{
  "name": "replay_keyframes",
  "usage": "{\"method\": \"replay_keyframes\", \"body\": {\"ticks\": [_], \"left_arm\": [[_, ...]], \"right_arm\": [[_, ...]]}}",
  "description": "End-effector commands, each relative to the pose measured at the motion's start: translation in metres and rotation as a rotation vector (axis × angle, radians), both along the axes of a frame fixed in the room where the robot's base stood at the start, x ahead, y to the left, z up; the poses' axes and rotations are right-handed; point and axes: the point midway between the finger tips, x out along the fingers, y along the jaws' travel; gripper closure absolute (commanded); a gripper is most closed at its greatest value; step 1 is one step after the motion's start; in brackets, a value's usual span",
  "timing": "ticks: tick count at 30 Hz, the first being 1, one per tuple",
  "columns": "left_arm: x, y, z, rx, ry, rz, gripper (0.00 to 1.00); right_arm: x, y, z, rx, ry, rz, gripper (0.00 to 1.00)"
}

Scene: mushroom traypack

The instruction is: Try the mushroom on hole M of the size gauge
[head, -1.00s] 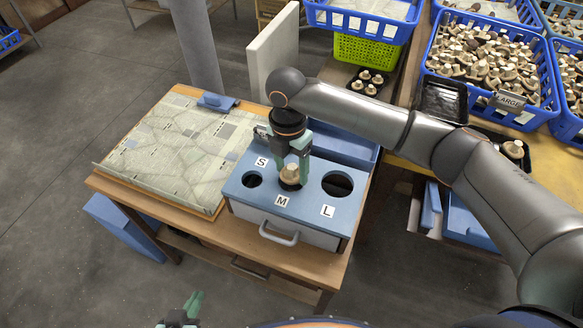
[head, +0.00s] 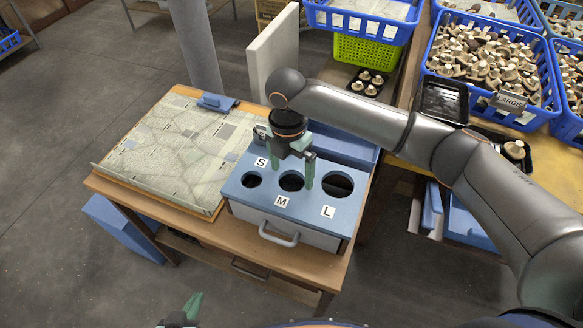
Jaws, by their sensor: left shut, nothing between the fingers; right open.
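The size gauge (head: 305,208) is a box with a blue top on the wooden table, with round holes labelled S, M and L. Hole M (head: 291,182) looks dark and open, with no mushroom on its rim. The mushroom is not visible at the gauge; I cannot see inside the box. My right gripper (head: 292,177) points down over hole M, its fingers spread to either side of it, empty. My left gripper (head: 192,308) is shut and empty at the bottom edge, away from the gauge.
A map-like board (head: 165,150) lies left of the gauge. A blue crate (head: 433,63) of mushrooms stands at the upper right, with black trays (head: 440,103) beside it. A white upright panel (head: 272,65) stands behind the gauge. The drawer handle (head: 278,237) sticks out in front.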

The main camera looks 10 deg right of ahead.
Motion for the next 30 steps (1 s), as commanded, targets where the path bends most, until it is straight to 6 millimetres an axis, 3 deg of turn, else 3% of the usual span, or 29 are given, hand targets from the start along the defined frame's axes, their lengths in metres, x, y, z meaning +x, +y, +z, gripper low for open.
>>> {"method": "replay_keyframes", "body": {"ticks": [8, 21, 30], "left_arm": [[0.0, 0.0, 0.001, 0.0, -0.001, 0.0, 1.0], [0.0, 0.0, 0.003, 0.0, -0.001, 0.0, 1.0], [0.0, 0.0, 0.004, 0.0, -0.001, 0.0, 1.0]], "right_arm": [[0.001, 0.001, 0.017, 0.001, -0.003, 0.0, 0.0], [0.004, 0.004, 0.105, 0.001, -0.002, 0.001, 0.0], [0.004, 0.004, 0.125, 0.001, 0.001, 0.001, 0.0]]}}
